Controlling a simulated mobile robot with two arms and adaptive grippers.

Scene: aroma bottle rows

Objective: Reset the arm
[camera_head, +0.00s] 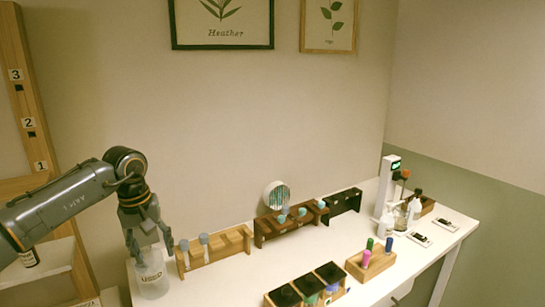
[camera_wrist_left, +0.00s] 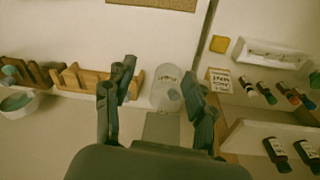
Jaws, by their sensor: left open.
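My left arm comes in from the left in the head view. My left gripper (camera_head: 152,248) points down at the table's left end, with its fingers spread and nothing held between them. A clear jar marked "USED" (camera_head: 152,280) stands just below the fingertips. In the left wrist view, the jar (camera_wrist_left: 166,88) shows beyond and between the two open fingers of the gripper (camera_wrist_left: 160,85). I cannot tell if a finger touches it. Something small and grey-blue shows inside the jar. My right gripper is not in view.
Wooden racks (camera_head: 218,249) holding some droppers stand along the white table (camera_head: 330,245). Divided boxes (camera_head: 308,285), a marker holder (camera_head: 371,263) and white bottles stand further right. A numbered wooden shelf (camera_head: 28,110) is at the left. Shelves with dark bottles (camera_wrist_left: 276,152) show in the left wrist view.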

